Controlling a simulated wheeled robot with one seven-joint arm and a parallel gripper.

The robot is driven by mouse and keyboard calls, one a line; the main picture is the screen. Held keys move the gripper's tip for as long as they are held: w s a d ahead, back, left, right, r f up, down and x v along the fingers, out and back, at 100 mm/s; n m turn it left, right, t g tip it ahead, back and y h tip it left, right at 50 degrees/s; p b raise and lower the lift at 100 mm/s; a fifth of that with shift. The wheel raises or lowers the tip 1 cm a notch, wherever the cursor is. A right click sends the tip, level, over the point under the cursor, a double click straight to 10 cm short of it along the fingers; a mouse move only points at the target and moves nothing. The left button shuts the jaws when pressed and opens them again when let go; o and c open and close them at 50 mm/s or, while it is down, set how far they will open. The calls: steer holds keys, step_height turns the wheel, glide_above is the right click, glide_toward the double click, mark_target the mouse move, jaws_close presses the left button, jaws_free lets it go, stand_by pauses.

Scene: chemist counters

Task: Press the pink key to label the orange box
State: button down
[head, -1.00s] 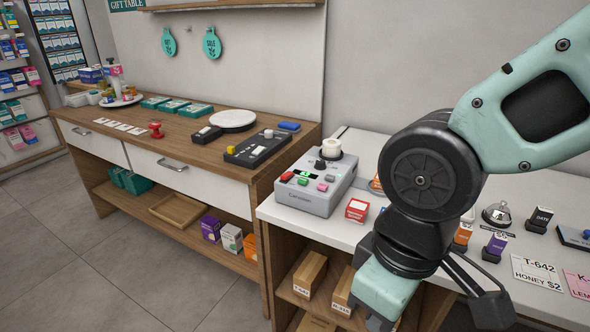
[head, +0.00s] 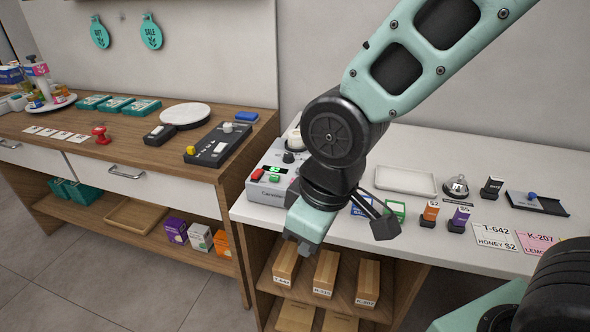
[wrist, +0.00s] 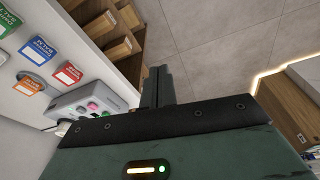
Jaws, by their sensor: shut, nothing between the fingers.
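The grey label machine (head: 262,187) stands at the left end of the white counter, partly behind my arm; its red and green keys show in the head view. In the wrist view the machine (wrist: 80,100) shows a pink key (wrist: 92,106); my arm hides that key in the head view. The small orange box (wrist: 28,87) with a white label patch lies on the counter near the machine in the wrist view; my arm hides it in the head view. My gripper (head: 297,243) is shut and empty, pointing down in front of the counter edge, apart from the machine; its fingers (wrist: 158,85) show in the wrist view.
Red (wrist: 67,75), blue (wrist: 37,50) and green (wrist: 8,20) boxes lie near the orange one. A white tray (head: 405,181), a bell (head: 456,187) and stamps stand farther right. A wooden counter (head: 120,155) stands left.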

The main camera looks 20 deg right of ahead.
steer(key=w+d+r+n+t+y+p, duration=0.2)
steer(key=w+p, duration=0.6)
steer(key=w, duration=0.4)
steer(key=w+d+r+n+t+y+p, duration=0.1)
steer(key=w+d+n+t+y+p, duration=0.1)
steer(key=w+d+n+p, duration=0.3)
steer(key=w+t+p, duration=0.1)
steer(key=w+p, duration=0.3)
steer(key=w, duration=0.3)
steer(key=shift+w+d+r+n+t, duration=0.3)
steer(key=shift+w+d+r+t, duration=0.1)
step_height(320, 180, down, 9)
steer(key=b, duration=0.6)
steer(key=shift+b, duration=0.4)
steer(key=shift+f+b, duration=0.35)
steer(key=shift+b, duration=0.15)
